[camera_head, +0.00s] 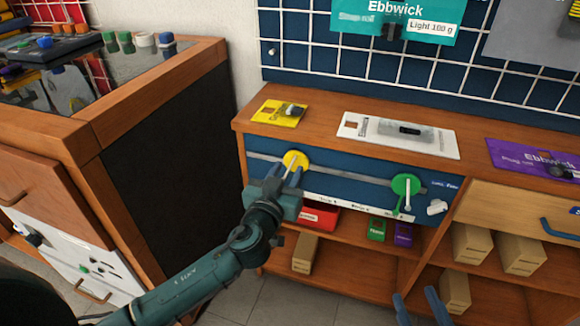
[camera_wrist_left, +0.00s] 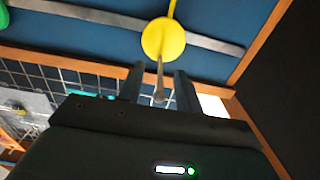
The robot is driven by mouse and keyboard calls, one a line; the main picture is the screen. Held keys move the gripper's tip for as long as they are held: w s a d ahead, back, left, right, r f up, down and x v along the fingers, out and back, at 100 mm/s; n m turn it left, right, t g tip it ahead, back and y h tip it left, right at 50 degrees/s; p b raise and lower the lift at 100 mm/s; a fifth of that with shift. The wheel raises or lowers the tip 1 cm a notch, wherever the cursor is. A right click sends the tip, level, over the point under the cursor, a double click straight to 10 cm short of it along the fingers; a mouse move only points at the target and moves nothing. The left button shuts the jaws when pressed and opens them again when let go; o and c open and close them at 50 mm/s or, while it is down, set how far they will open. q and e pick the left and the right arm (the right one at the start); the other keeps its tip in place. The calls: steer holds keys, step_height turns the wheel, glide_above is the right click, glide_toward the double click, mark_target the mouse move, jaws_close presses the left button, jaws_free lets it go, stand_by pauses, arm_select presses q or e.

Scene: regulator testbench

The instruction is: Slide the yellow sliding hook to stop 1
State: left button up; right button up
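The yellow sliding hook (camera_head: 295,159) is a round yellow disc with a grey peg, on a grey rail (camera_head: 345,175) across a blue panel. It sits near the rail's left end. My left gripper (camera_head: 283,180) is in front of it, fingers apart. In the left wrist view the hook's peg (camera_wrist_left: 159,82) reaches between the two fingertips (camera_wrist_left: 159,88), with gaps visible on both sides. A white label strip (camera_head: 340,209) runs under the rail; its stop marks are too small to read. My right gripper (camera_head: 420,307) shows its spread fingers at the bottom edge.
A green hook (camera_head: 406,186) sits on the same rail further right, beside a white fitting (camera_head: 437,207). The wooden bench top (camera_head: 330,110) is above the panel. Shelves with boxes (camera_head: 472,243) lie below. A dark cabinet side (camera_head: 170,165) stands left.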

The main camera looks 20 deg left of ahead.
arm_select(q)
steer(key=shift+w, duration=1.3)
steer(key=shift+c, duration=0.3)
jaws_close()
